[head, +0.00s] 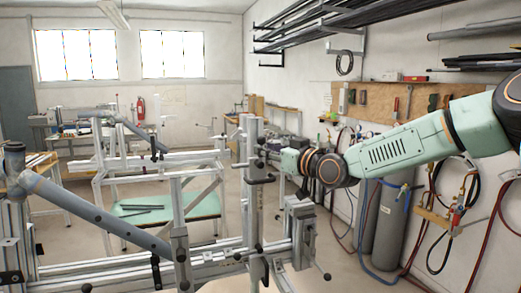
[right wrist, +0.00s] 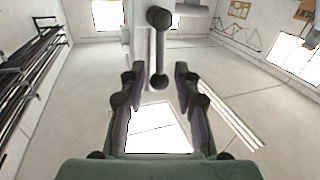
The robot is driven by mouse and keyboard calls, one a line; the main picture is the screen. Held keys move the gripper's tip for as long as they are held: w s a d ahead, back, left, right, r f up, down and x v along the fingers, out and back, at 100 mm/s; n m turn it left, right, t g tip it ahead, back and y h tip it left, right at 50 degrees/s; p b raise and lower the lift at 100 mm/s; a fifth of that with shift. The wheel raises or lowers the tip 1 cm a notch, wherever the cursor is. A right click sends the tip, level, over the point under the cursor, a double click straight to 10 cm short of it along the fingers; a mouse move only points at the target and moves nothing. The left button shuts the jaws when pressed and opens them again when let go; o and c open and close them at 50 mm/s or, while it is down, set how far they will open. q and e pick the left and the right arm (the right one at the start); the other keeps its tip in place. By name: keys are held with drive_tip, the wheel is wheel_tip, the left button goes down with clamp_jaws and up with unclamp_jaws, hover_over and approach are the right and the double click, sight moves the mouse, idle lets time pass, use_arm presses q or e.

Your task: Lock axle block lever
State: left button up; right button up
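My right gripper (head: 272,151) reaches in from the right in the head view, at the upper part of the upright metal post (head: 250,140) of the jig. In the right wrist view the gripper (right wrist: 160,72) is open, with its dark fingers apart. A black lever (right wrist: 158,50) with a rounded knob at each end stands between and beyond the fingertips. Its near knob lies between the fingers with gaps on both sides. I cannot tell for sure which block the lever belongs to. A metal block with dark knobs (head: 303,235) sits lower on the jig. My left gripper is not in view.
A grey frame tube (head: 95,215) slopes across the jig at the left. Jig rails (head: 130,268) run along the front. Gas cylinders (head: 388,232) and hoses stand at the right wall. A green-topped table (head: 190,208) is behind the jig.

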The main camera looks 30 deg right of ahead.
sight(261, 145)
drive_tip(key=shift+w, duration=1.25)
drive_tip(key=shift+w+a, duration=0.25)
drive_tip(key=shift+w, duration=0.3)
drive_tip(key=shift+s, duration=0.15)
drive_tip(key=shift+d, duration=0.1)
drive_tip(key=shift+c, duration=0.3)
drive_tip(key=shift+d, duration=0.1)
drive_tip(key=shift+c, duration=0.8)
drive_tip(key=c, duration=0.4)
clamp_jaws()
drive_tip(key=shift+r, duration=0.15)
